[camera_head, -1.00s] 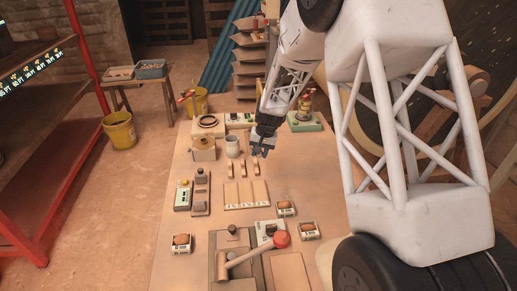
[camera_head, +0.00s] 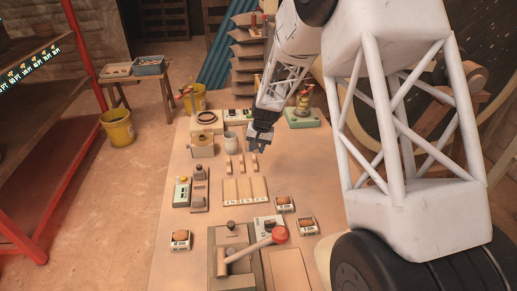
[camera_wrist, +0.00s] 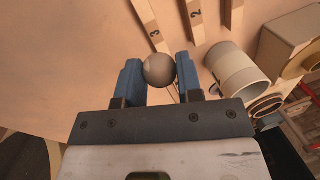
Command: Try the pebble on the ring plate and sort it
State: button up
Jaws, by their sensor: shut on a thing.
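My gripper (camera_wrist: 159,82) is shut on a round grey-brown pebble (camera_wrist: 159,70), held between the blue fingertips in the wrist view. A tan block with a round opening (camera_head: 202,146) stands left of the mug and also shows in the wrist view (camera_wrist: 289,47). Behind it is a pale plate with a dark ring (camera_head: 206,118). I cannot tell for sure which of these is the ring plate.
The white mug (camera_head: 231,140) stands close to my gripper. Numbered wooden strips (camera_head: 240,162) lie in front, then pale panels (camera_head: 244,191). Small labelled trays with brown lumps (camera_head: 180,240) and a red-knobbed lever press (camera_head: 279,235) are nearer. A green-based device (camera_head: 304,118) stands behind right.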

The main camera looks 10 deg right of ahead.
jog(key=w+a+r, duration=0.4)
jog(key=w+a, duration=0.1)
jog(key=a, duration=0.5)
jog(key=w+a+r, duration=0.4)
jog(key=w+a, duration=0.2)
jog(key=a, duration=0.5)
jog(key=shift+r, duration=0.2)
jog(key=shift+w+f, duration=0.1)
jog(key=shift+f, duration=0.15)
jog(key=shift+f, duration=2.75)
jog(key=o, duration=1)
